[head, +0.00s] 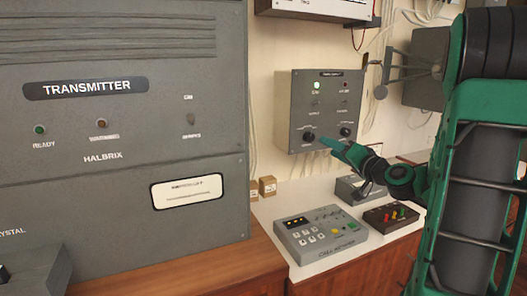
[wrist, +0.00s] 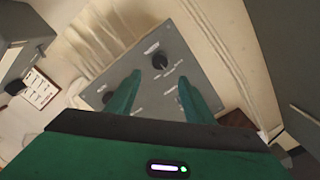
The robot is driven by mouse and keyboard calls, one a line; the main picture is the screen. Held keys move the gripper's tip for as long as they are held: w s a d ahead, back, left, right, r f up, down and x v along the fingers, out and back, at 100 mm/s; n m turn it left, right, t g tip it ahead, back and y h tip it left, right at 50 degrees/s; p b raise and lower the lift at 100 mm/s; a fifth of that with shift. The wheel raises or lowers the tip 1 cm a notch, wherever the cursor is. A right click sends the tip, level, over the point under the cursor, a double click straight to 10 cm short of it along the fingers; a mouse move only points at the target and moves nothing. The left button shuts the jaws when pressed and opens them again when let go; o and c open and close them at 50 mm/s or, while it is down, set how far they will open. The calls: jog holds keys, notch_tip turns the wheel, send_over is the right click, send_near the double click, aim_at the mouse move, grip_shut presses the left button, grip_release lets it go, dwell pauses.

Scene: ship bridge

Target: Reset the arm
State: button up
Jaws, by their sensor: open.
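My gripper (head: 328,142) is green and reaches in from the right, in front of the lower part of a grey wall-mounted control box (head: 325,88). In the head view its tip shows close to the box's left knob (head: 308,136); I cannot tell whether it touches. In the wrist view the two green fingers (wrist: 157,95) are apart, with nothing between them but the box's face behind. A black knob (wrist: 155,66) shows between and beyond the fingertips, and another knob lies left of them.
A large grey transmitter cabinet (head: 120,120) fills the left. Below the box, a white counter (head: 275,205) holds a grey keypad unit (head: 320,236), a dark box with coloured switches (head: 393,217) and small brown boxes (head: 267,186). A jointed bracket (head: 408,70) stands out at upper right.

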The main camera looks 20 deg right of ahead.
jog(key=s+a+f+n+g, duration=0.1)
jog(key=s+a+f+g, duration=0.1)
jog(key=a+f, duration=0.1)
jog(key=s+a+f+n+g+y, duration=0.1)
jog(key=s+a+f+n+g, duration=0.1)
jog(key=s+a+f+g, duration=0.1)
jog(key=s+a+f+n+g, duration=0.1)
jog(key=s+a+f+g, duration=0.2)
jog(key=a+f, duration=0.1)
jog(key=shift+f+n+y, duration=0.3)
jog(key=shift+f+n, duration=0.1)
jog(key=shift+f, duration=0.35)
jog(key=s+f+m+g+h, duration=0.2)
jog(key=s+g, duration=0.8)
jog(key=s, duration=1.8)
notch_tip(320, 180, down, 2)
jog(key=shift+f+m, duration=0.1)
jog(key=shift+m, duration=0.2)
jog(key=c, duration=0.4)
jog(key=shift+w+a, duration=0.1)
jog(key=shift+a, duration=0.05)
